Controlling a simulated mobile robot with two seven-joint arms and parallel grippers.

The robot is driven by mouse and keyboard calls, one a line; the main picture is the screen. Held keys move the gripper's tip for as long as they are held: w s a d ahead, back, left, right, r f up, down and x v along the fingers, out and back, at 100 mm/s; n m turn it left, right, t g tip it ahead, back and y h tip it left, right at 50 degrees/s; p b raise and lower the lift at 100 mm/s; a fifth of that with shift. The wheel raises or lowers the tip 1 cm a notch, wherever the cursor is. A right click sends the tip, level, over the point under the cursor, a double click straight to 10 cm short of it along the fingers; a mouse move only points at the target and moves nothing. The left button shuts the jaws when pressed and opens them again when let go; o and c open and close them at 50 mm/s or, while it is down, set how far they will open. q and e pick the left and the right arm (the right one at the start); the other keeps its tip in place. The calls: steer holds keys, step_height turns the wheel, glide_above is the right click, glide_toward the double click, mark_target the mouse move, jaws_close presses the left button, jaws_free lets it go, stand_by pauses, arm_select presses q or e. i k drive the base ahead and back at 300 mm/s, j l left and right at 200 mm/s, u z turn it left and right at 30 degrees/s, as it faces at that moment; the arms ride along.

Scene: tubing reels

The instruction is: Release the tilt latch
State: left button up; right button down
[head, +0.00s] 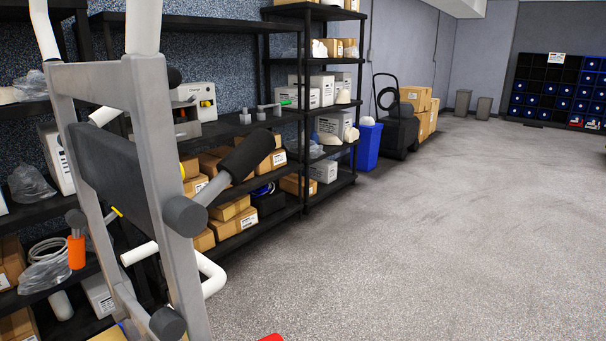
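A grey upright metal frame (147,150), like a cart or hand truck, stands close in front at the left. A black panel (115,165) spans its two posts. A thick lever with a black grip (247,155) sticks out from its right post. A lever with an orange grip (76,252) hangs at its left post. A small yellow piece (117,212) shows below the panel. I cannot tell which of these is the tilt latch. White tubes rise from the frame's top, and a bent white tube (211,275) shows low down. Neither of my grippers is in view.
Black shelving (235,125) with cartons and devices stands behind the frame. A blue bin (367,147), a black cart (400,133) and stacked cartons (427,118) stand farther back. A rack of blue reels (555,92) is at the far right. The grey floor (430,240) at right is clear.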

mark_target(111, 217)
steer(key=k+j+z, duration=0.4)
steer(key=k+j, duration=0.25)
steer(key=j, duration=0.15)
steer(key=k+j+z, duration=0.1)
steer(key=j, duration=0.25)
steer(key=k+j+z, duration=0.15)
steer(key=k+j, duration=0.15)
steer(key=k+j+z, duration=0.15)
steer(key=j, duration=0.2)
steer(key=k+j+z, duration=0.1)
steer(key=j, duration=0.25)
steer(key=k+j+z, duration=0.15)
steer(key=j, duration=0.2)
steer(key=k+j+z, duration=0.1)
steer(key=j, duration=0.3)
steer(key=j+z, duration=0.15)
steer(key=j, duration=0.35)
steer(key=k+j+z, duration=0.15)
steer(key=j, duration=0.35)
steer(key=j+z, duration=0.15)
steer(key=j, duration=0.35)
